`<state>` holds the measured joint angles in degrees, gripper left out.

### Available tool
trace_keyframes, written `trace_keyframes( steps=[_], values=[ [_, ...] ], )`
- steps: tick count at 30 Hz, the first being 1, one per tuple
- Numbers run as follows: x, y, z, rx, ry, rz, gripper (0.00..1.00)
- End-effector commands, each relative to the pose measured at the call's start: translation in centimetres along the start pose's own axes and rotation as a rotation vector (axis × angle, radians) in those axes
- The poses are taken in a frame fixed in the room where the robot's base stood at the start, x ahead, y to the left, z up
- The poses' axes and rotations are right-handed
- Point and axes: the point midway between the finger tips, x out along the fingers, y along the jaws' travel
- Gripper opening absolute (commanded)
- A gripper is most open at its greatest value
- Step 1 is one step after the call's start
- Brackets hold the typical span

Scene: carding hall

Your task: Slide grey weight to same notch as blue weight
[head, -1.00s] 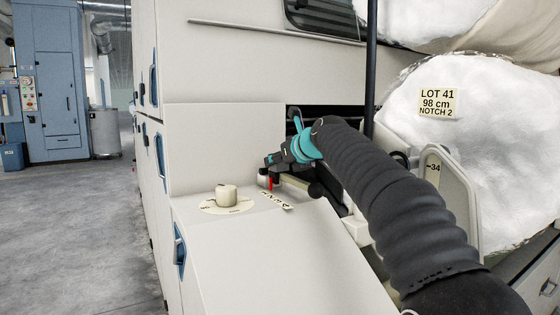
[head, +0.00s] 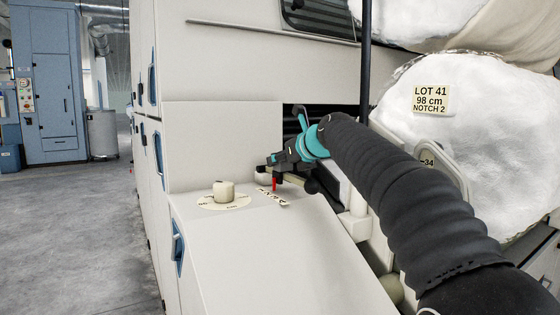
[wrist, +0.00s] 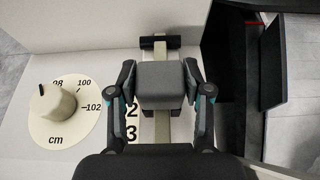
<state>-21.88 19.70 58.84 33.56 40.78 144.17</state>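A grey block, the grey weight (wrist: 164,84), sits on a pale beam (wrist: 161,128) in the wrist view. The fingers of my gripper (wrist: 162,80) lie against its left and right sides. Beside the beam, the numbers 2 and 3 show on a pale scale strip (wrist: 132,121), partly covered by my gripper. In the head view my gripper (head: 273,167) is low at the beam, with a small red marker (head: 274,184) under it. The weight's notch cannot be read. I cannot make out a blue weight in either view.
A cream knob (head: 224,190) on a cm dial stands left of the beam. A card (head: 431,99) on the white fibre roll reads LOT 41, 98 cm, NOTCH 2. A dark vertical post (head: 365,70) rises behind my arm. The floor at left is clear.

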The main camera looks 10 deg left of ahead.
Motion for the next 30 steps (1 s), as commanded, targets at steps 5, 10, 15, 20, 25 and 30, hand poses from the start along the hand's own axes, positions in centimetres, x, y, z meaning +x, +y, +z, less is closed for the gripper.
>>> trace_keyframes(
  steps=[5,10,15,20,25,30],
  values=[
    [0.0,0.0,0.0,0.0,0.0,0.0,0.71],
    [0.0,0.0,0.0,-0.001,0.0,0.0,0.71],
    [-1.0,0.0,0.2,-0.002,-0.002,-0.002,0.71],
    [-3.4,0.1,0.1,-0.001,-0.002,-0.001,0.71],
    [-7.0,0.0,0.1,-0.002,-0.002,-0.002,0.71],
    [-9.8,0.0,0.1,0.0,-0.002,-0.001,0.71]
  ],
)
